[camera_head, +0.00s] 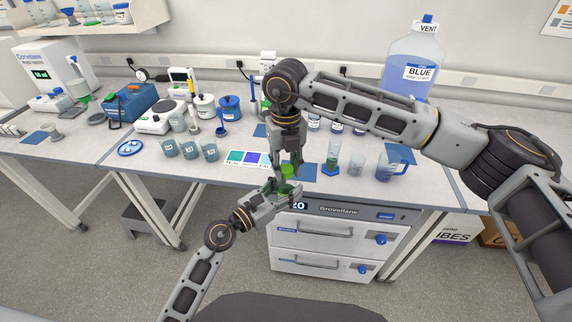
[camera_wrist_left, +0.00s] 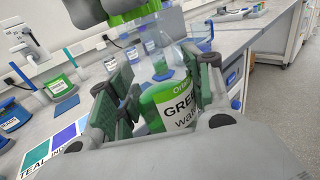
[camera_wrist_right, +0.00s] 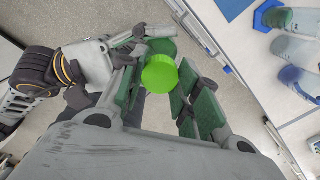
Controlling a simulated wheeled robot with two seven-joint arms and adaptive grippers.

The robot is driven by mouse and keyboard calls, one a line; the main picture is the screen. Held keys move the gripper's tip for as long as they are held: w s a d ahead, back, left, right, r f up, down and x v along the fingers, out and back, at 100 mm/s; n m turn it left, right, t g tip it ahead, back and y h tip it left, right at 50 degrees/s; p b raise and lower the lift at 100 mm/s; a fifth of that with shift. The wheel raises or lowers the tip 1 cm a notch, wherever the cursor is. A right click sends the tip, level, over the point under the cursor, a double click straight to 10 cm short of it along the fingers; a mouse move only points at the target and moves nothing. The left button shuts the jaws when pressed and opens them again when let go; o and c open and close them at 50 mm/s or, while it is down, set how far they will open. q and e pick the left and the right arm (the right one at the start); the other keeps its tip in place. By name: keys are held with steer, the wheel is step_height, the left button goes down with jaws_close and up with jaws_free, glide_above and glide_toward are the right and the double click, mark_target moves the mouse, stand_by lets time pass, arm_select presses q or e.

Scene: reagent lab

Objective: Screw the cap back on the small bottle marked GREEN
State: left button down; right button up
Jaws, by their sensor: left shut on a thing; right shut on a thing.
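The small bottle with a green and white label reading GREEN (camera_wrist_left: 172,108) is upright between the pads of my left gripper (camera_wrist_left: 160,92), which is shut on it. Its clear, uncapped upper part shows above the label. In the head view my left gripper (camera_head: 284,188) holds it just off the bench's front edge. My right gripper (camera_head: 287,168) points down from above and is shut on the bright green cap (camera_wrist_right: 160,73). The cap also shows in the head view (camera_head: 287,171), above the bottle. The exact gap and alignment between cap and bottle neck are hard to tell.
Behind the grippers is the bench with a colour card (camera_head: 247,157), a cylinder on a blue base (camera_head: 331,160), beakers (camera_head: 190,149) and a blue mat (camera_head: 308,172). A large BLUE bottle (camera_head: 415,62) stands at the back right. Drawers (camera_head: 325,240) lie below the bench edge.

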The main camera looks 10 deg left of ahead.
steer(key=m, duration=0.6)
steer(key=shift+m, duration=0.4)
steer(key=m, duration=0.7)
steer(key=shift+w, duration=0.1)
steer(key=m, duration=0.6)
steer(key=shift+m, duration=0.3)
steer(key=shift+o, duration=0.2)
steer(key=shift+s+a+m, duration=0.15)
steer(key=shift+a+m, duration=0.1)
steer(key=shift+m, duration=0.55)
steer(key=shift+s+a+m, duration=0.1)
steer(key=shift+a+m, duration=0.1)
steer(key=shift+m, duration=0.6)
steer(key=shift+d+m, duration=0.2)
steer(key=shift+m, duration=0.4)
steer(key=shift+w+d+m, duration=0.15)
steer(key=shift+d+m, duration=0.1)
steer(key=shift+m, duration=0.05)
steer(key=o, duration=0.7)
